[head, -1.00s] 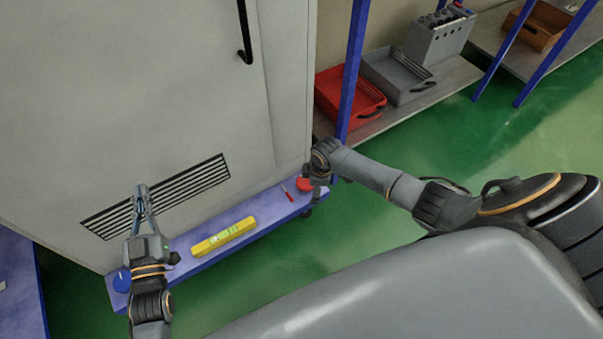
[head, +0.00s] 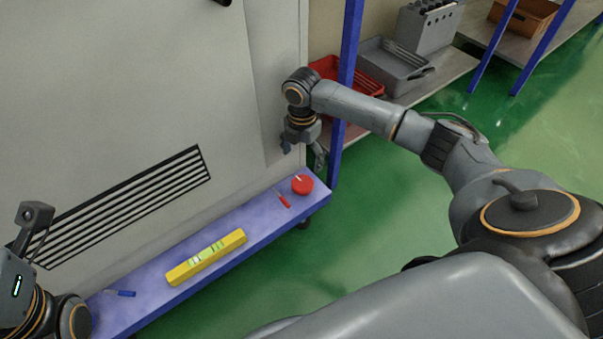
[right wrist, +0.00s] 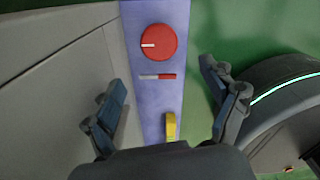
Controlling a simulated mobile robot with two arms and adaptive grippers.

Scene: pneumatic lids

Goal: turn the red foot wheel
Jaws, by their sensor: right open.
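The red foot wheel (head: 302,185) is a round disc with a white pointer line. It sits at the far right end of the blue ledge (head: 230,219) at the cabinet's foot. My right gripper (head: 304,156) is open and empty, pointing down above the wheel and apart from it. In the right wrist view the wheel (right wrist: 158,43) shows whole, beyond the open fingers (right wrist: 163,82), its white line pointing left. My left gripper (head: 36,216) is only partly in view at the left edge; its jaws do not show clearly.
A red-and-white strip (head: 283,199) lies beside the wheel. A yellow level (head: 206,257) and a small blue strip (head: 120,293) are on the ledge. The grey cabinet (head: 110,100) rises behind it. A blue post (head: 345,90) stands close to my right arm. Green floor lies in front.

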